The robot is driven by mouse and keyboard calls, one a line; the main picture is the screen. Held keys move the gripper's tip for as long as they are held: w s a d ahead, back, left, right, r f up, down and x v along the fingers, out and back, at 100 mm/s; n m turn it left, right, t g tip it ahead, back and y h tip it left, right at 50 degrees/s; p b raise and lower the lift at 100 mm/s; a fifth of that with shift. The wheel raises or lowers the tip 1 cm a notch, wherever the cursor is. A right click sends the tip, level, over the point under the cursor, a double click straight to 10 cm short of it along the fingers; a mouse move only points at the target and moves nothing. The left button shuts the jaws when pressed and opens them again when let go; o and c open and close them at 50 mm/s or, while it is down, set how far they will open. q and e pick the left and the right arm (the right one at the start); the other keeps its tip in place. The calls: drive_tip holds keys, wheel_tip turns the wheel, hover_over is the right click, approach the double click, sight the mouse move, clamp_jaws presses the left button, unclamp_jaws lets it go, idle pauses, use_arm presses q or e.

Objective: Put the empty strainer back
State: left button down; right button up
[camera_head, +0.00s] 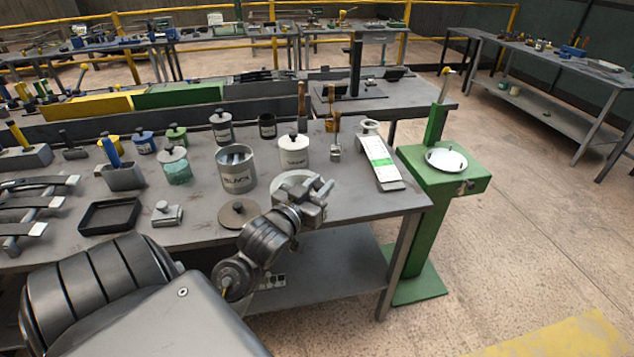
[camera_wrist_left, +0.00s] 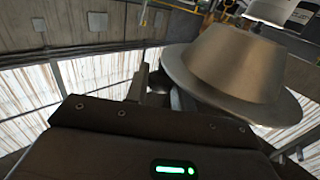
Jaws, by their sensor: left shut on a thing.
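My left gripper (camera_head: 318,203) is over the front edge of the workbench and is shut on a metal strainer. In the wrist view the strainer (camera_wrist_left: 238,65) is a grey, tapered cup with a wide rim, tilted, beside the gripper body. Its inside is hidden there, so I cannot see whether it is empty. In the head view its pale round rim (camera_head: 291,180) shows partly behind the gripper. An open grey pot (camera_head: 238,178) with dark lettering stands to the left, with bluish pieces inside. My right gripper is not in view.
A brown lid (camera_head: 238,214) lies by the bench front. A white lidded jar (camera_head: 294,152) stands close behind the gripper. A glass jar (camera_head: 174,168) and black tray (camera_head: 109,216) are left. A green pedestal (camera_head: 430,185) with a white dish stands right.

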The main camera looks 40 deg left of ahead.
use_arm(q)
drive_tip(key=shift+w+a+f+p, duration=0.2)
drive_tip(key=shift+w+a+f, duration=0.9)
drive_tip(key=shift+w+f, duration=0.75)
drive_tip(key=shift+w+a+f+p, duration=0.25)
drive_tip(key=shift+w+a+f, duration=1.05)
drive_tip(key=shift+w, duration=0.9)
drive_tip(key=shift+w+a+f+p, duration=0.2)
drive_tip(key=shift+w+a+f, duration=0.65)
drive_tip(key=shift+w+f, duration=1.1)
drive_tip(key=shift+w+f+p, duration=0.1)
drive_tip(key=shift+f+p, duration=0.3)
drive_tip(key=shift+f, duration=1)
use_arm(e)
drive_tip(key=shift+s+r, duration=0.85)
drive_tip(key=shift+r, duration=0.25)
use_arm(q)
drive_tip(key=c, duration=1.2)
unclamp_jaws()
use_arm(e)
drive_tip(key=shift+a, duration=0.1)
